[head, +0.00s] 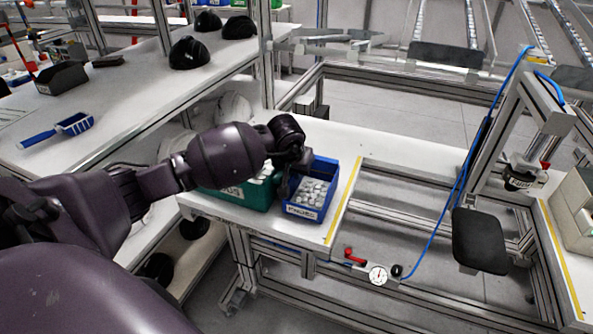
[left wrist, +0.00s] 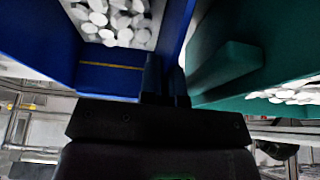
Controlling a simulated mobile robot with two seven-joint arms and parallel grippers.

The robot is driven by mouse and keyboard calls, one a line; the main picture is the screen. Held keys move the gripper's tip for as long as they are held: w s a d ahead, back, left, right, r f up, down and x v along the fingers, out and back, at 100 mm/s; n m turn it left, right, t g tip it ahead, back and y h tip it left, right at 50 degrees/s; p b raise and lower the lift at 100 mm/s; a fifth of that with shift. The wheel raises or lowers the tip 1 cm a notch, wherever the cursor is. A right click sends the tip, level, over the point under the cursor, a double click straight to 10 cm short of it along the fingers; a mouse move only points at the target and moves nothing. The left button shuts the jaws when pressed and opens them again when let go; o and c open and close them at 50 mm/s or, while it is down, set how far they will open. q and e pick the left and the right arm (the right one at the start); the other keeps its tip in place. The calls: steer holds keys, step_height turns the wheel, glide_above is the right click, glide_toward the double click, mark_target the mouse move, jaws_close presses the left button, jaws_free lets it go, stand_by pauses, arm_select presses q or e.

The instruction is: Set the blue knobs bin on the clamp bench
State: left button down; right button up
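The blue knobs bin (head: 310,190), full of white knobs, sits on a white worktop (head: 385,150) near a yellow edge strip, right beside a green bin (head: 248,190). My left gripper (head: 303,163) reaches down at the blue bin's left rear side. In the left wrist view the two fingers (left wrist: 166,88) stand close together on either side of the blue bin's wall (left wrist: 174,30), with the green bin (left wrist: 225,65) close by on the right. The fingertips are partly hidden in the head view. My right gripper is not in view.
A clamp fixture (head: 525,170) with a blue hose stands at the right, near a black pad (head: 481,240). An open metal frame (head: 400,205) lies right of the bin. A shelf at left holds black helmet shells (head: 190,53) and a blue scoop (head: 60,130).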

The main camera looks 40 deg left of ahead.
arm_select(q)
steer(key=shift+f, duration=0.4)
steer(key=shift+f+b, duration=0.2)
steer(key=shift+b, duration=0.15)
steer(key=c, duration=1.6)
jaws_free()
